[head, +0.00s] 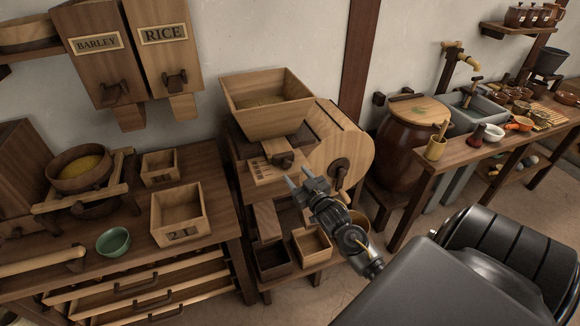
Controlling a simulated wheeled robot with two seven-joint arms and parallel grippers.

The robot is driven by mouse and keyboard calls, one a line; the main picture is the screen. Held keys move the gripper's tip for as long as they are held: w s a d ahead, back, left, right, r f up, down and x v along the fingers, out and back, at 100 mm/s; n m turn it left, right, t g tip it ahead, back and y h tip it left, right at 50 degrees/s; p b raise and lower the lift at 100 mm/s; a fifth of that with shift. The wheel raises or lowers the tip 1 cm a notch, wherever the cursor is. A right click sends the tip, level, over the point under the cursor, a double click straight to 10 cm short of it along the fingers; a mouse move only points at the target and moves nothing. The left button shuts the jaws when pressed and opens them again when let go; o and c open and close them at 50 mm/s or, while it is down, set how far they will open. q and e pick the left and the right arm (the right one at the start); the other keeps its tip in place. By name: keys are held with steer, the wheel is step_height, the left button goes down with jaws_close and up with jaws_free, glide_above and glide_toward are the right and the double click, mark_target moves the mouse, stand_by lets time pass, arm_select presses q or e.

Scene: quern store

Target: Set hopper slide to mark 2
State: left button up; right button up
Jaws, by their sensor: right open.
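The wooden hopper (240,95) stands on the mill at mid-picture, with some yellowish grain inside. Below it, a small slide with a dark knob (284,159) sticks out at the front. A pale plate with dark marks (262,173) lies beside the knob, to its left; the marks are too small to read, so I cannot tell which one the slide is at. My right gripper (298,175) is open and empty, with its fingers pointing up toward the slide, just below the knob and seemingly apart from it. My left gripper is not in view.
A round wooden drum with a crank (352,145) is close to the right of the gripper. Small boxes (311,243) sit on the shelf below. A table with wooden boxes (178,212) and a green bowl (113,242) is at left. A big lidded jar (400,150) stands at right.

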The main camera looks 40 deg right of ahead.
mark_target(288, 166)
steer(key=w, duration=0.3)
steer(key=w+d, duration=0.1)
steer(key=w, duration=0.1)
steer(key=shift+s+a+p, duration=0.1)
steer(key=shift+p, duration=0.2)
jaws_close()
